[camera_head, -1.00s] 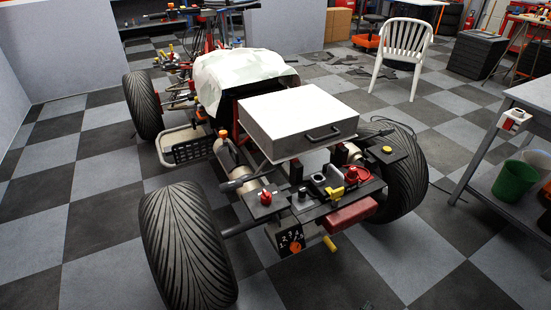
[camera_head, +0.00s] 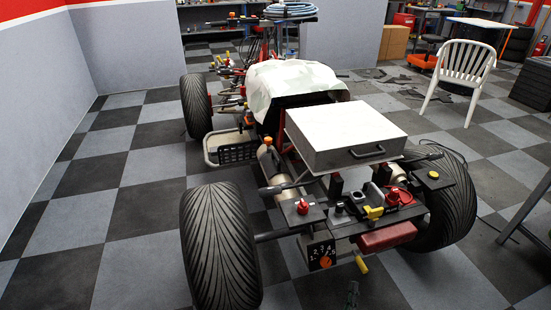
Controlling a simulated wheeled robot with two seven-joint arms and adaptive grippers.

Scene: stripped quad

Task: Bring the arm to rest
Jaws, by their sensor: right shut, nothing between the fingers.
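The tip of my right gripper (camera_head: 352,293) shows small and dark at the bottom edge of the head view, right of the middle. It is shut and empty, low in front of the rear of the stripped quad (camera_head: 375,209) and apart from it in the picture. The rest of my right arm is out of frame. My left gripper is not in view.
The quad's big rear tyres (camera_head: 218,250) stand either side of its frame. A silver case (camera_head: 345,132) and a white cloth (camera_head: 290,84) lie on top. A white chair (camera_head: 462,70) stands behind at the right. Checkered floor is clear at the left.

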